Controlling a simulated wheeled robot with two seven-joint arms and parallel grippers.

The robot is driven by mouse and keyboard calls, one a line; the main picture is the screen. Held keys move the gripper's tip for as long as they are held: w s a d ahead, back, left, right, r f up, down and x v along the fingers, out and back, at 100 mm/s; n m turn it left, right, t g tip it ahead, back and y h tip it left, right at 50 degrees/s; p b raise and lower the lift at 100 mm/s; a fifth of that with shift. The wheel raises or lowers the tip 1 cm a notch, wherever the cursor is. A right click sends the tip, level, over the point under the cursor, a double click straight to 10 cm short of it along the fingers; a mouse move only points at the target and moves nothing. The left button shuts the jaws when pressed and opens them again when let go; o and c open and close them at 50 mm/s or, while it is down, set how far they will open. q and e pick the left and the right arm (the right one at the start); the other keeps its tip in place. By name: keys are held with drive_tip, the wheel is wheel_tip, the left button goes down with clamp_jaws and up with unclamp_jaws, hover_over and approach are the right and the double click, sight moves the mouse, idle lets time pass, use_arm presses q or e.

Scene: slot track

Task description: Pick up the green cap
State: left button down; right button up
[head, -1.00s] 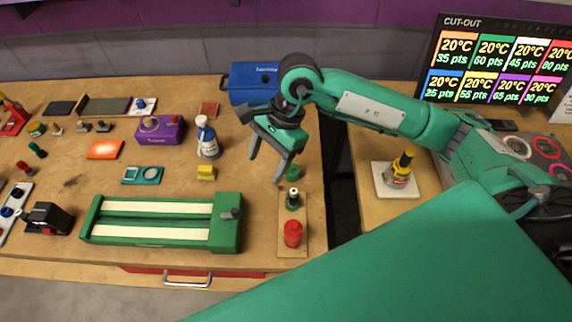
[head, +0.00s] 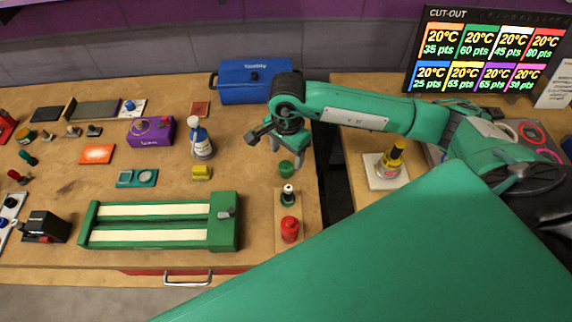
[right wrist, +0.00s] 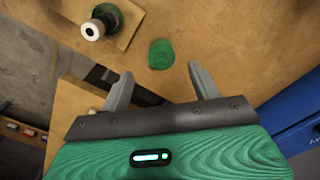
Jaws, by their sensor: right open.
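The green cap (head: 286,168) is a small round piece on the wooden bench, behind a small wooden board. In the right wrist view the green cap (right wrist: 161,54) lies just beyond the gap between my fingertips, apart from both. My right gripper (head: 275,152) is above the bench behind the cap, pointing down, open and empty. Its two grey fingers also show spread apart in the right wrist view (right wrist: 160,72). My left gripper is in neither view.
The wooden board (head: 289,212) holds a dark green bottle with a white tip (head: 288,194) and a red bottle (head: 290,229). A green slot track (head: 224,235), yellow block (head: 201,173) and spray bottle (head: 201,141) stand left. A blue box (head: 250,86) stands behind. A gap separates the benches.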

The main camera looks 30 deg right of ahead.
sight(286, 162)
drive_tip(key=shift+f+p, duration=0.3)
drive_tip(key=shift+f, duration=0.05)
wheel_tip(286, 162, down, 4)
drive_tip(key=shift+w+r+p, duration=0.1)
drive_tip(key=shift+r+p, duration=0.15)
drive_tip(key=shift+p, duration=0.45)
drive_tip(key=shift+f, duration=0.4)
drive_tip(key=shift+c, duration=0.4)
drive_tip(key=c, duration=0.9)
